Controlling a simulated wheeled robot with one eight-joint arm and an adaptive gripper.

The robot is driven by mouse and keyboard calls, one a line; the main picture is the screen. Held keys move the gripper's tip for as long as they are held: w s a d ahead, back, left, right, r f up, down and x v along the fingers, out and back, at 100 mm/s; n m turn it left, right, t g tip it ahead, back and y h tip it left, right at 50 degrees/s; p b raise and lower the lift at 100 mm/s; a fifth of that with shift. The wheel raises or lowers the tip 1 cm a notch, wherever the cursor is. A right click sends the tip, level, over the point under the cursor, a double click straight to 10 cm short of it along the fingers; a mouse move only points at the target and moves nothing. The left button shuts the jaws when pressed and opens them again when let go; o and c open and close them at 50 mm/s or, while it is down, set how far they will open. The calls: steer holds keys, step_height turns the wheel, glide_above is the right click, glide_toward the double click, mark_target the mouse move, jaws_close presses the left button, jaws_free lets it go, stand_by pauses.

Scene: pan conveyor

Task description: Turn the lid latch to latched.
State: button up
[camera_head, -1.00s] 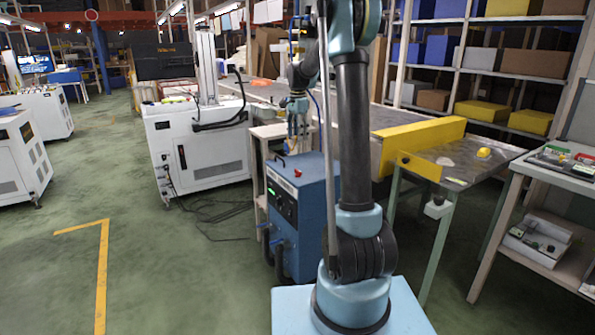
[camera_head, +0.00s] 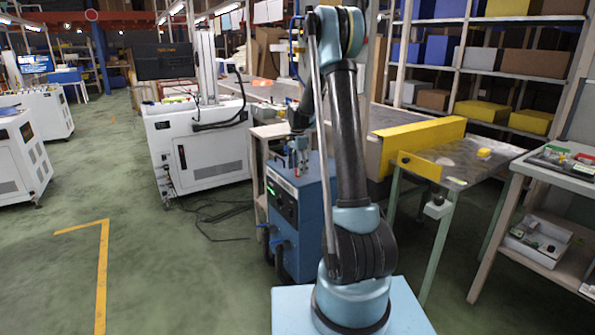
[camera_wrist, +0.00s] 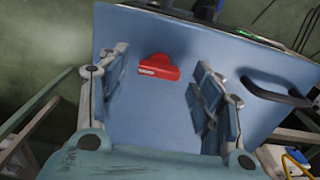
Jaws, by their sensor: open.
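The lid latch (camera_wrist: 158,66) is a small red piece on the blue lid of a cabinet (camera_wrist: 150,120), seen in the wrist view. Its long edge lies roughly crosswise between my fingers. My gripper (camera_wrist: 160,80) is open, with one finger to the left of the latch and one to the right; both look apart from it. A black bar handle (camera_wrist: 277,92) sits on the lid to the right. In the head view my gripper (camera_head: 300,160) is over the top of the blue cabinet (camera_head: 313,215), mostly covering the latch.
A white machine (camera_head: 199,150) stands left of the cabinet, with cables on the floor. A metal table with a yellow guard (camera_head: 418,140) is to the right. A workbench (camera_head: 562,165) with small parts is at the far right. Open green floor lies at the left.

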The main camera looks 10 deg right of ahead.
steer(key=shift+f, duration=0.4)
steer(key=c, duration=1.1)
steer(key=shift+o, duration=0.2)
